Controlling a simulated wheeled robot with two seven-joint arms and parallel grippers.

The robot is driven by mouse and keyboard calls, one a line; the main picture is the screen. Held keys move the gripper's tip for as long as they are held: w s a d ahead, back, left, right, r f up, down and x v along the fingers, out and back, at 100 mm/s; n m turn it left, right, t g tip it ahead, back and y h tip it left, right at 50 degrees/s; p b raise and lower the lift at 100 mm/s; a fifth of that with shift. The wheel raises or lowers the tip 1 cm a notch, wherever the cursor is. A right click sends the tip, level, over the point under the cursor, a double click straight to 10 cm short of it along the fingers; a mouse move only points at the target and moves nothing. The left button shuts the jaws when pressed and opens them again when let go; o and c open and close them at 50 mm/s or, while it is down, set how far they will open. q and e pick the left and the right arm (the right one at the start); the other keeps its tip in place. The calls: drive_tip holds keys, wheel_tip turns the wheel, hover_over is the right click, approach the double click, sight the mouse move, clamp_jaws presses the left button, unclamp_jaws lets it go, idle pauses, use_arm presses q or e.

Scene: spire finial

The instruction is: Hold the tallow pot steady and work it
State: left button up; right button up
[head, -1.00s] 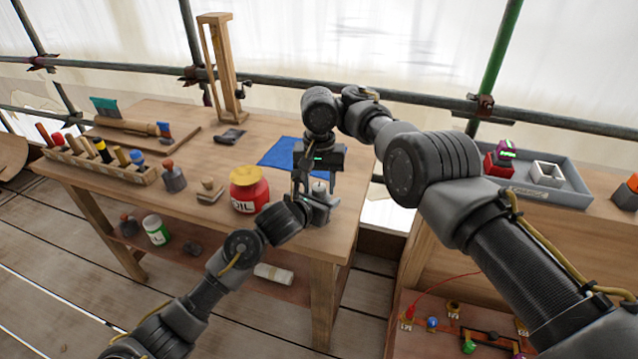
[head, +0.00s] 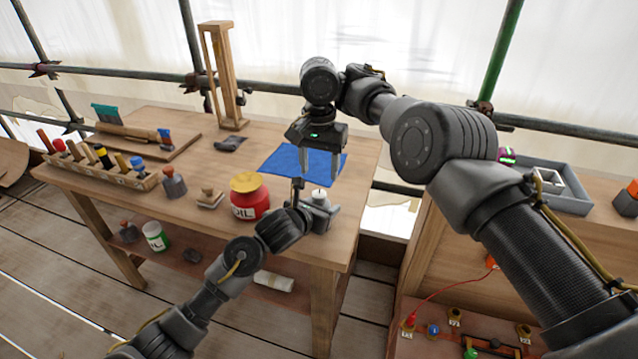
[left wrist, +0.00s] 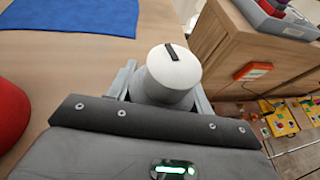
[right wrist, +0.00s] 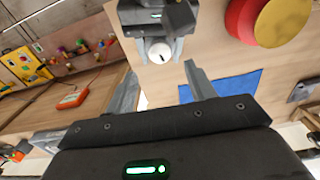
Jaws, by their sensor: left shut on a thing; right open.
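The tallow pot (head: 319,195) is a small pale pot with a round white lid near the front right corner of the bench. In the left wrist view the pot (left wrist: 170,72) shows a dark bar mark on its lid. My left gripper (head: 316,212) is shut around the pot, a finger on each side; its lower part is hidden. My right gripper (head: 319,172) is open and empty above and behind the pot. In the right wrist view its two fingers (right wrist: 160,88) stand apart, with the pot (right wrist: 159,52) beyond them, not touched.
A red oil jar (head: 249,202) with a yellow lid stands left of the pot. A blue cloth (head: 283,163) lies behind it. A wooden rack of tools (head: 98,168) is at the left. A grey tray (head: 568,200) sits on the right-hand bench. The front middle of the bench is fairly clear.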

sight(319, 193)
drive_tip(key=shift+w+r+n, duration=0.2)
drive_tip(key=shift+r+n, duration=1.7)
drive_tip(key=shift+r, duration=0.55)
drive_tip(key=shift+c, duration=0.2)
drive_tip(key=f+m, duration=0.3)
drive_tip(key=f, duration=0.1)
drive_tip(key=f+m, duration=0.3)
drive_tip(key=f, duration=0.1)
drive_tip(key=f+m, duration=0.3)
drive_tip(key=f, duration=0.1)
drive_tip(key=shift+s+f+m, duration=0.2)
drive_tip(key=shift+f+m, duration=0.1)
drive_tip(key=shift+f, duration=0.05)
drive_tip(key=c, duration=1)
